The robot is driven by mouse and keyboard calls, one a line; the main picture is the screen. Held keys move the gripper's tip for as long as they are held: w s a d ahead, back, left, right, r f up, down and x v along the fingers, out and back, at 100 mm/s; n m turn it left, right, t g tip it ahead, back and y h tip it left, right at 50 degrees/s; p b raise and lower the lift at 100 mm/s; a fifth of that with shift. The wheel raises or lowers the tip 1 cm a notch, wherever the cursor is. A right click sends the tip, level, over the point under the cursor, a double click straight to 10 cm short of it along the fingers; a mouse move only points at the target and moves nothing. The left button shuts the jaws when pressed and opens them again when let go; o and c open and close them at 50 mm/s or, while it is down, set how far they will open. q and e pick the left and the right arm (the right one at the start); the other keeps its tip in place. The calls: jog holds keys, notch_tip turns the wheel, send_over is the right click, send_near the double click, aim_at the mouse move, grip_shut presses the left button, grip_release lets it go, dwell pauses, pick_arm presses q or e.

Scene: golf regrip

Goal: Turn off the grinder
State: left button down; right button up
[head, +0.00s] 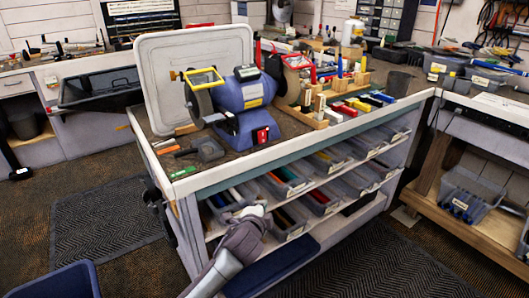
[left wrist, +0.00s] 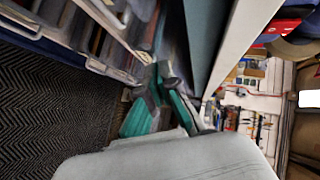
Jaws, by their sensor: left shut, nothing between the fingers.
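Whether the switch is on or off is too small to tell. My left gripper (head: 257,210) is below the bench top, in front of the shelf bins, apart from the grinder and lower than the switch. In the left wrist view its green-sided fingers (left wrist: 163,92) are shut and empty, close to the bench's side. My right gripper is in neither view.
The bench top edge (head: 310,142) overhangs shelves of grey bins (head: 283,180) beside my left gripper. A grey lid-like panel (head: 168,75) stands behind the grinder. Loose tools (head: 207,149) lie left of its base. Wooden blocks and coloured boxes (head: 365,103) crowd its right.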

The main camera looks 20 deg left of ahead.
pick_arm(q)
notch_tip(320, 180, up, 15)
jog(key=d+m+t, duration=0.1)
jog(key=t, duration=0.1)
jog(key=shift+m+t+y+b, duration=0.3)
jog(key=shift+t+b, duration=0.05)
jog(key=shift+t, duration=0.05)
jog(key=shift+f, duration=0.1)
send_near(266, 139)
jog(key=w+d, duration=0.3)
jog(key=w, duration=0.1)
jog(key=a, duration=0.1)
jog(key=w+a, duration=0.1)
jog(key=a, duration=0.1)
jog(key=shift+w+f, duration=0.25)
jog(key=shift+w, duration=0.15)
jog(key=shift+w+a, duration=0.25)
jog(key=shift+a, duration=0.1)
jog(key=shift+f, duration=0.15)
